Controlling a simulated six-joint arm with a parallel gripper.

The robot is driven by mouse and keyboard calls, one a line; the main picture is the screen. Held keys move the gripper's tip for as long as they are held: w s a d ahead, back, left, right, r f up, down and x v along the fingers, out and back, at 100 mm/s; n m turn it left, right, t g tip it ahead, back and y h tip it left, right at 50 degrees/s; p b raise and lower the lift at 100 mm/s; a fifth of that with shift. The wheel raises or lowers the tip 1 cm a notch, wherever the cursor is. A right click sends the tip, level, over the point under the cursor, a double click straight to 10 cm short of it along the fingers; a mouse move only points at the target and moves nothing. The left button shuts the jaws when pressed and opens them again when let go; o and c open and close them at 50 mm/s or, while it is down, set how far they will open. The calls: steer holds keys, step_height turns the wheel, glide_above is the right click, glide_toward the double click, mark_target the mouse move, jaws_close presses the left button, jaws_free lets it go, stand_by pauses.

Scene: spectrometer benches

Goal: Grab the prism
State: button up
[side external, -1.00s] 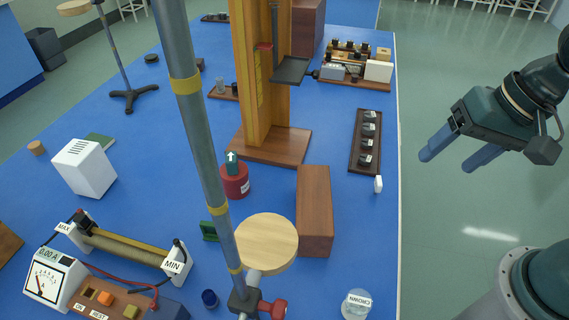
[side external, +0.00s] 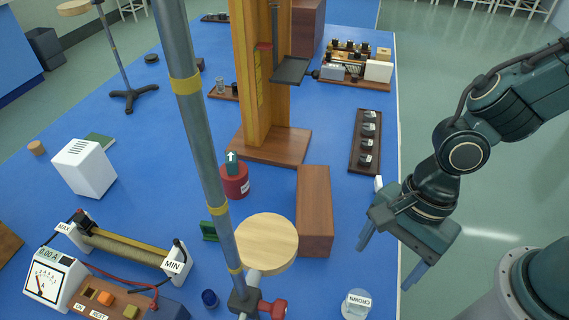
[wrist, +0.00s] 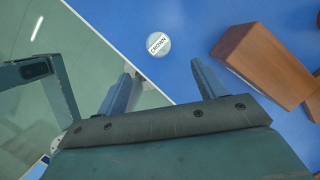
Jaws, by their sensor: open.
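A clear, round-looking glass piece with a white CROWN label (side external: 357,304) sits on the blue bench near its right edge, at the bottom of the side view. I take it to be the prism, though its exact shape is hard to tell. It also shows in the wrist view (wrist: 158,44), beyond the fingertips and roughly between them. My gripper (side external: 385,265) is open and empty, pointing down near the bench's right edge. It is above and to the right of the glass piece in the side view, and apart from it.
A brown wooden block (side external: 314,212) lies left of my gripper and also shows in the wrist view (wrist: 262,62). A round wooden disc on a stand (side external: 265,243) and its tall rod (side external: 203,130) are further left. A small white piece (side external: 378,184) stands near the edge.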

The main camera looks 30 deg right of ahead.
mark_target(359, 300)
steer(key=shift+s+a+f, duration=0.1)
steer(key=shift+a+f, duration=0.05)
steer(key=shift+f, duration=0.1)
steer(key=shift+x, duration=4.15)
steer(key=shift+f, duration=0.15)
steer(key=shift+x, duration=2.5)
steer(key=c, duration=1.1)
steer(key=shift+r, duration=0.25)
step_height(359, 300, up, 20)
steer(key=shift+f, duration=0.15)
